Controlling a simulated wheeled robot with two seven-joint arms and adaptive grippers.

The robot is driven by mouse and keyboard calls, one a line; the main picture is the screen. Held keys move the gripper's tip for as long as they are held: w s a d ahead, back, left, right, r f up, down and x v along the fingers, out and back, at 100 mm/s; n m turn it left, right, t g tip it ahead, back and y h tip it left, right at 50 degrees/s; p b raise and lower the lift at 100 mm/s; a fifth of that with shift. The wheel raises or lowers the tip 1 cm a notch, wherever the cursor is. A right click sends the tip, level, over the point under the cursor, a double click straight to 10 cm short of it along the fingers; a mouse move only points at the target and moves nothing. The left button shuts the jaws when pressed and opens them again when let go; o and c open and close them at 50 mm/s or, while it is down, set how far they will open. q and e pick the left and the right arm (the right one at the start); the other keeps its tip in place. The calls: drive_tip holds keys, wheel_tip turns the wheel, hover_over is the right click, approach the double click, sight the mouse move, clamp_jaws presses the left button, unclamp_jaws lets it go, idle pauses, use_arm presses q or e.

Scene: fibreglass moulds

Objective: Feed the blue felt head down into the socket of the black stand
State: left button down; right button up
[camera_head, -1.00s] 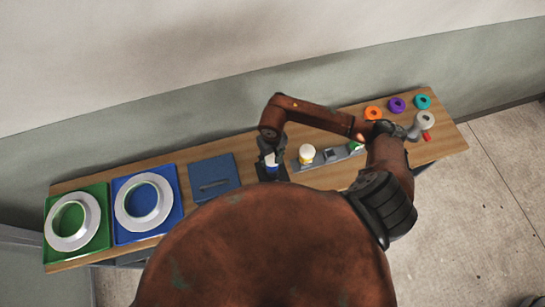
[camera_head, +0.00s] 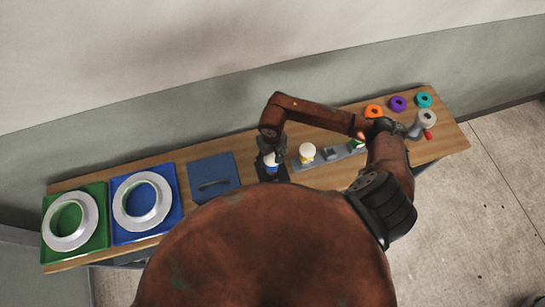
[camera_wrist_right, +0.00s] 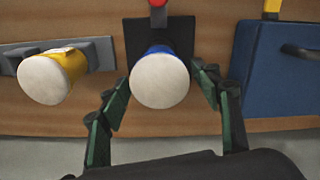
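The blue felt head (camera_wrist_right: 160,48) with a large white round end (camera_wrist_right: 160,81) is between my right gripper's fingers in the right wrist view. It is over the black stand (camera_wrist_right: 135,32); the white end hides the socket, so I cannot tell how deep it sits. My right gripper (camera_wrist_right: 161,76) has its green-sided fingers spread, with a visible gap on each side of the head. In the head view my right gripper (camera_head: 270,150) is just above the blue head (camera_head: 271,168) at the black stand (camera_head: 280,174). My left gripper is not in view.
A yellow piece with a white end (camera_wrist_right: 52,78) is in a grey rack (camera_wrist_right: 98,52) beside the stand. A blue box (camera_wrist_right: 278,70) is on the other side. Blue (camera_head: 173,228) and green (camera_head: 50,243) trays with white rings are at the left, coloured rings (camera_head: 398,104) at the right.

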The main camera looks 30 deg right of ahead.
drive_tip(key=shift+o, duration=0.7)
drive_tip(key=shift+r, duration=0.15)
wheel_tip(320, 180, up, 12)
drive_tip(key=shift+d+f, duration=0.1)
drive_tip(key=shift+f, duration=0.1)
